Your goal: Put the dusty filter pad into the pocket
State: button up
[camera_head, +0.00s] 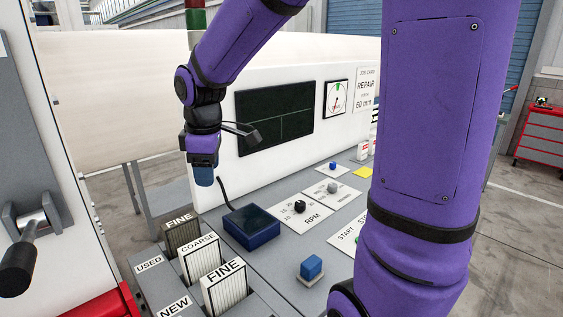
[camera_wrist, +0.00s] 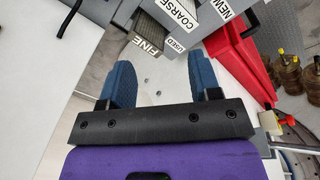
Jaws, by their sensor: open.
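A dusty, grey-brown filter pad labelled FINE (camera_head: 182,238) stands upright at the back of the filter rack; it also shows in the wrist view (camera_wrist: 147,36). A paler pad labelled COARSE (camera_head: 200,262) and a white pad labelled FINE (camera_head: 225,292) stand in front of it. The rack (camera_head: 152,283) carries USED and NEW labels; which pocket each label marks I cannot tell. My gripper (camera_head: 203,176) hangs above and behind the dusty pad, apart from it. In the wrist view its blue fingers (camera_wrist: 164,76) are spread with nothing between them.
A small blue cube (camera_head: 311,267) and control plates with knobs (camera_head: 299,207) lie further right. A white panel with a dark screen (camera_head: 275,116) rises behind. A red bin (camera_wrist: 238,55) shows in the wrist view.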

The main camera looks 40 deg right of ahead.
jog(key=s+d+r+m+t, duration=0.1)
jog(key=s+r+m, duration=0.2)
jog(key=s, duration=0.7)
jog(key=s+d+r+m+t, duration=0.2)
jog(key=s+r+m, duration=0.2)
jog(key=s+m, duration=0.3)
jog(key=s, duration=0.3)
jog(key=shift+s+r+t, duration=0.15)
jog(key=shift+s+t, duration=0.05)
jog(key=shift+t, duration=0.1)
